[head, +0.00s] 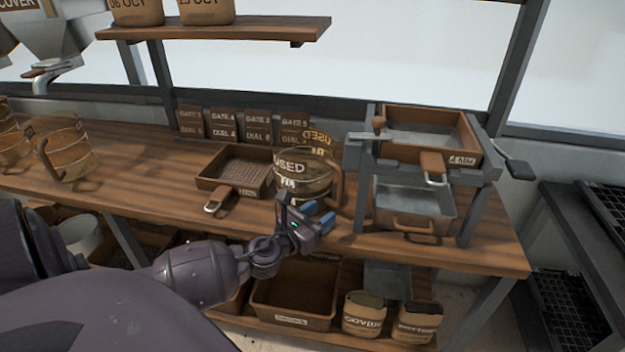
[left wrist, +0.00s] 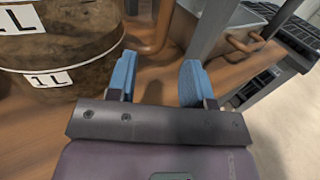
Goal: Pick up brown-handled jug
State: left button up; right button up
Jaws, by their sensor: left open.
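A jug (head: 300,182) with a brown handle (head: 337,187) on its right side stands upright on the wooden bench, left of the metal sieve stand. In the left wrist view the jug (left wrist: 70,55) is at upper left, with "1 L" marks, and its handle (left wrist: 160,35) shows beyond the fingertips. My left gripper (head: 318,213) is at the bench's front edge, just in front of the jug. In the left wrist view its blue fingers (left wrist: 158,80) are apart with nothing between them. My right gripper is not in view.
A sieve stand (head: 366,200) with a tray is close on the right. A shallow brown sieve (head: 260,188) lies left of the jug. Another jug (head: 70,158) stands far left. A lower shelf holds bins and bags (head: 364,315).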

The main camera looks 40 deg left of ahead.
aim_at(338, 198)
pick_arm(q)
jog(key=shift+w, duration=1.15)
jog(key=shift+w+r, duration=0.15)
jog(key=shift+w, duration=0.35)
jog(key=shift+w+r, duration=0.2)
jog(key=shift+w, duration=1.9)
jog(key=shift+c, duration=0.2)
jog(key=shift+d, duration=0.1)
grip_shut()
jog(key=shift+r, duration=0.1)
